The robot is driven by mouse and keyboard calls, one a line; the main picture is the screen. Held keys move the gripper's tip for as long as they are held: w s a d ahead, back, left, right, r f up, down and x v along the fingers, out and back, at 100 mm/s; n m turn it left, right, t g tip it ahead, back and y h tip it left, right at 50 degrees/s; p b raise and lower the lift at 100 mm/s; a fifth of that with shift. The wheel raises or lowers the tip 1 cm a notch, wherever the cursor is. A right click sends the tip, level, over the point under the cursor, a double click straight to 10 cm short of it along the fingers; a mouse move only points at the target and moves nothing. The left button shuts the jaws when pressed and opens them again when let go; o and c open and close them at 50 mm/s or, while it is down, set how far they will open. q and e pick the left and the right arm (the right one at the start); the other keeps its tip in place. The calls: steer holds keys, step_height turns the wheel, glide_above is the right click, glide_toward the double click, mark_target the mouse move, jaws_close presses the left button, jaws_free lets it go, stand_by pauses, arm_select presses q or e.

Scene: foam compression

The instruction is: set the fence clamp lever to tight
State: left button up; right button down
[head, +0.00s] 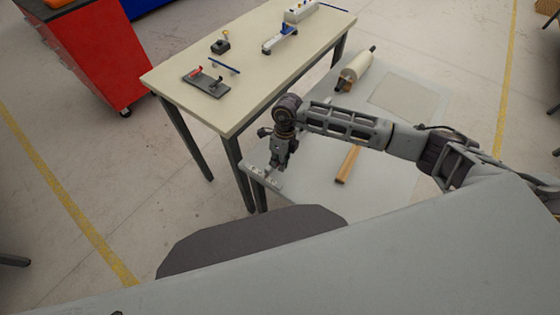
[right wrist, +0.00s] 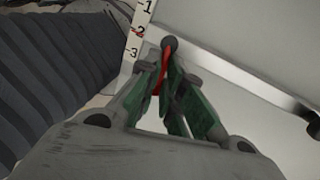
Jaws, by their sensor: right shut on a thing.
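My right gripper (head: 277,164) points down at the near left corner of the low light-grey table (head: 400,185). In the right wrist view my right gripper (right wrist: 172,75) is shut on a red lever (right wrist: 162,80), with a dark round knob between the green-padded fingertips. I take this to be the fence clamp lever. A white scale (right wrist: 139,34) marked 1, 2, 3 stands just behind it, with a red mark by the 2. The fingers hide most of the lever, so its setting is unclear. My left gripper is not in view.
A wooden-coloured bar (head: 348,164) and a pale roll (head: 361,67) lie on the low table. A taller cream table (head: 245,75) with small fixtures stands close behind. A red cabinet (head: 95,50) is at the back left.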

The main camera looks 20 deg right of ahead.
steer(key=shift+s+a+m, duration=0.1)
steer(key=shift+m, duration=0.9)
steer(key=c, duration=1.6)
jaws_free()
steer(key=shift+o, duration=0.2)
steer(key=shift+a, duration=0.1)
steer(key=shift+r, duration=0.75)
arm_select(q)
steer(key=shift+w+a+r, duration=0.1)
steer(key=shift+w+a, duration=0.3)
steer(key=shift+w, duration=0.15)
arm_select(e)
step_height(320, 180, up, 10)
steer(key=w+d, duration=0.1)
steer(key=d, duration=0.1)
steer(key=shift+r, duration=0.2)
steer(key=shift+w, duration=0.1)
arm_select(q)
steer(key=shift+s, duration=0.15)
arm_select(e)
steer(key=shift+f, duration=0.1)
